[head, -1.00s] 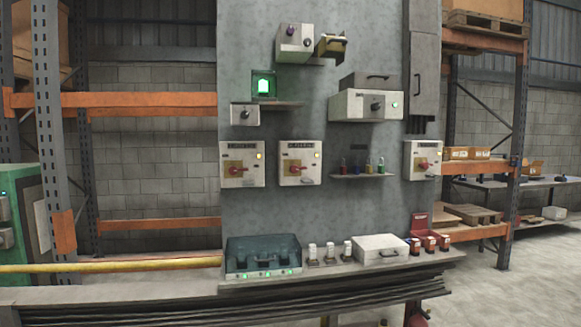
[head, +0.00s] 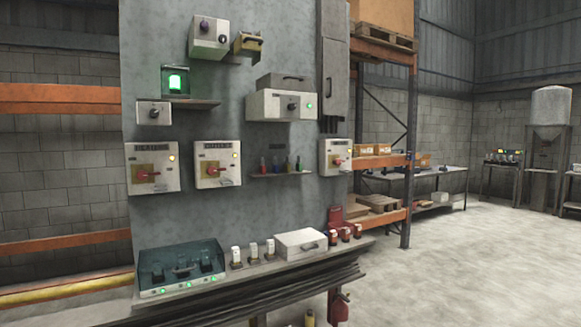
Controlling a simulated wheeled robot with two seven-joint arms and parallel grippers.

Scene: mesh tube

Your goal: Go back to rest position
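Neither of my grippers shows in the head view, so I cannot tell their state or what they hold. A grey panel (head: 225,115) stands at left centre. It carries switch boxes with red handles, such as the left one (head: 152,167) and the middle one (head: 217,163). A box with a green lit window (head: 175,82) sits on a small shelf. On the ledge below, a dark teal case (head: 181,268) with green lights stands beside several small white-topped pieces and a white box (head: 300,243).
Orange and dark racking (head: 384,150) stands right of the panel. A long workbench (head: 425,175) and a tank on a stand (head: 550,105) are further back. The concrete floor (head: 450,260) at the right is clear. A red extinguisher (head: 341,306) is under the ledge.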

